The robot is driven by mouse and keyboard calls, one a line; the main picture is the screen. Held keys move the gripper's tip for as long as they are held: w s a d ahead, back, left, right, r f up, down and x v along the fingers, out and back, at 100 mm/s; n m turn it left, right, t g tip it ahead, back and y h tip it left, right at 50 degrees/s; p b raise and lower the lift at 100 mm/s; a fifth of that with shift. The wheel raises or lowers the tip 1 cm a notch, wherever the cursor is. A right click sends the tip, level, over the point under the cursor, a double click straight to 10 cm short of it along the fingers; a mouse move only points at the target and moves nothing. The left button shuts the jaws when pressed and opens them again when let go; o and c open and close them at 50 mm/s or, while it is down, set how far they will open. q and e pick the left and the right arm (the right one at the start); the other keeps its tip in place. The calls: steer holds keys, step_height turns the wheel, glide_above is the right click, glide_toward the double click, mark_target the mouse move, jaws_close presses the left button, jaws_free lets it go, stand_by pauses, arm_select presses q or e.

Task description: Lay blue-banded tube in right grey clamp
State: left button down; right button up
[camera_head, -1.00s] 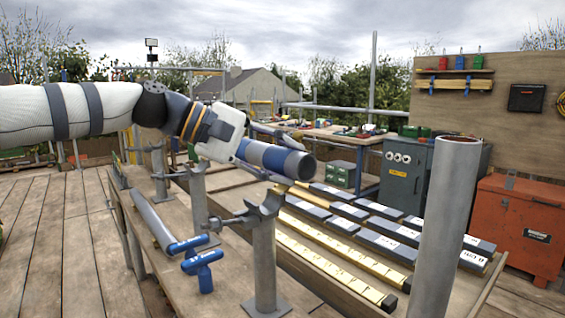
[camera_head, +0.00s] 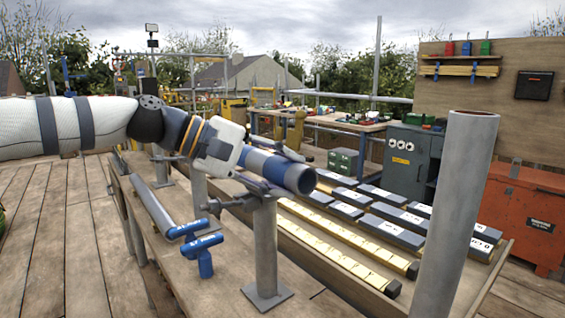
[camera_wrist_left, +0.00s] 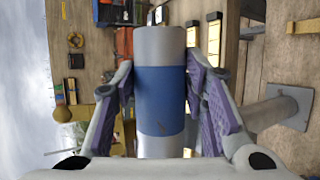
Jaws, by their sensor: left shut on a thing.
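The blue-banded tube (camera_head: 285,171) is grey with a blue band and lies roughly level in my left gripper (camera_head: 258,160). In the left wrist view the tube (camera_wrist_left: 160,98) sits between both purple-padded fingers of the gripper (camera_wrist_left: 162,95). In the head view the tube is at the top of a grey clamp stand (camera_head: 264,235), over its cradle. The cradle is partly hidden by the tube and fingers, so I cannot tell whether they touch. Another grey clamp post (camera_head: 199,190) stands farther back at left. My right gripper is not in view.
A grey tube with blue fittings (camera_head: 165,215) lies on the bench left of the clamp stand. Dark slates (camera_head: 395,228) and yellow battens (camera_head: 335,240) lie to the right. A thick upright grey pole (camera_head: 455,220) stands at front right.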

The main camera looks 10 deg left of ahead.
arm_select(q)
steer(key=shift+f, duration=1.45)
steer(key=c, duration=1)
jaws_free()
steer(key=shift+o, duration=0.6)
